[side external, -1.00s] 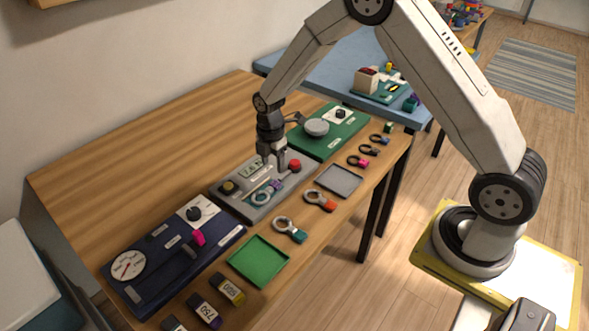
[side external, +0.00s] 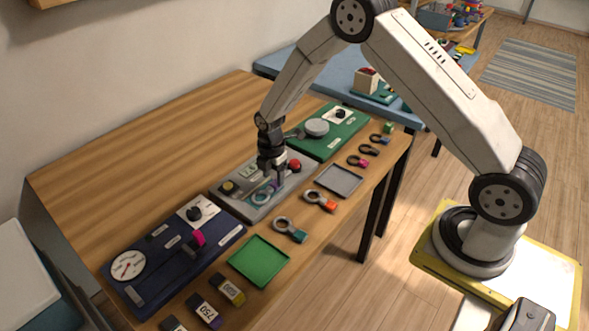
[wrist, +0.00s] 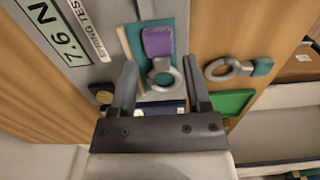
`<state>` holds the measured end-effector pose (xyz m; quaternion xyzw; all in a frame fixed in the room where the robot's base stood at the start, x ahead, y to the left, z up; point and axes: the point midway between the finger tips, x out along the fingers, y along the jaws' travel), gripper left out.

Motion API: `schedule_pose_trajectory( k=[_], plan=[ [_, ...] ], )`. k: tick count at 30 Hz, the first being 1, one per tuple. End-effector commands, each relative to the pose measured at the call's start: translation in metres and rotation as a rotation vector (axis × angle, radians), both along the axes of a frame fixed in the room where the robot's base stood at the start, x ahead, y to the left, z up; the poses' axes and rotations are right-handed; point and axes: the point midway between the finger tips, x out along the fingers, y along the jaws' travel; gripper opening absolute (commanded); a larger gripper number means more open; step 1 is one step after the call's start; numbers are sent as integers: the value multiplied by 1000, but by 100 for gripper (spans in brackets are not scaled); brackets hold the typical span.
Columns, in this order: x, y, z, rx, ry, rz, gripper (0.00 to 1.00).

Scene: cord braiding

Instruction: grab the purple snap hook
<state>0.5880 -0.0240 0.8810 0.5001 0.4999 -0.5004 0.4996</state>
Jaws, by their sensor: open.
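The purple snap hook (wrist: 158,43) has a purple body and a pale grey ring. It lies on a teal patch of the grey panel. In the side external view, the hook (side external: 264,197) is partly hidden by my gripper (side external: 275,178), which points down over its purple end. In the wrist view, my gripper (wrist: 160,68) is open, with one finger on each side of the ring. Nothing is held between the fingers. I cannot tell how high the fingertips are above the hook.
A grey-ringed hook with a teal body (side external: 290,230) and one with an orange-red body (side external: 321,201) lie in front of the panel. A red button (side external: 294,165) is close to my gripper. A green tray (side external: 259,262) and a grey tray (side external: 339,181) lie nearby.

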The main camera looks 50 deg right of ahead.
Motion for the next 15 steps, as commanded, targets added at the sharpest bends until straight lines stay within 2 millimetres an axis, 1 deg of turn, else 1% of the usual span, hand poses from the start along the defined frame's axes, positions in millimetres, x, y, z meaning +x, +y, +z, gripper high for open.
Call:
schedule_pose_trajectory(
  k=[3, 7, 10, 15],
  plan=[
    [0, 0, -14, 0, 1, 0, 62],
    [0, 0, -25, 0, 0, 0, 62],
    [1, 0, -28, 0, -2, 0, 62],
    [1, 0, -29, 0, -3, 0, 62]
  ],
)
